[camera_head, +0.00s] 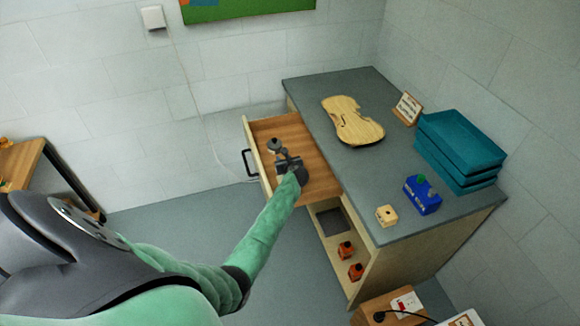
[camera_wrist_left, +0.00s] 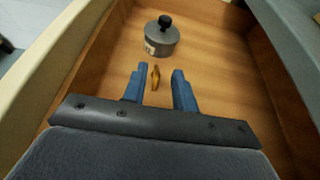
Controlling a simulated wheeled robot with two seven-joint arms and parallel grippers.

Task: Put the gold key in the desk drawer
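The desk drawer (camera_head: 262,130) is pulled open on the left side of the desk, with a wooden floor inside. My left gripper (camera_head: 284,157) reaches down into it. In the left wrist view, its two blue fingers (camera_wrist_left: 158,76) are apart. The gold key (camera_wrist_left: 155,77) is small and shows between the fingers, nearer the left one, with a gap to the right one. I cannot tell whether it touches the drawer floor. The key cannot be made out in the head view. My right gripper is not in view.
A grey round tin with a black knob (camera_wrist_left: 161,36) stands in the drawer just beyond the fingers. The desk top (camera_head: 365,185) bears a violin body (camera_head: 352,120), teal trays (camera_head: 460,145), a blue box (camera_head: 422,197) and a small pale block (camera_head: 386,215). Orange bottles (camera_head: 346,250) stand on the lower shelf.

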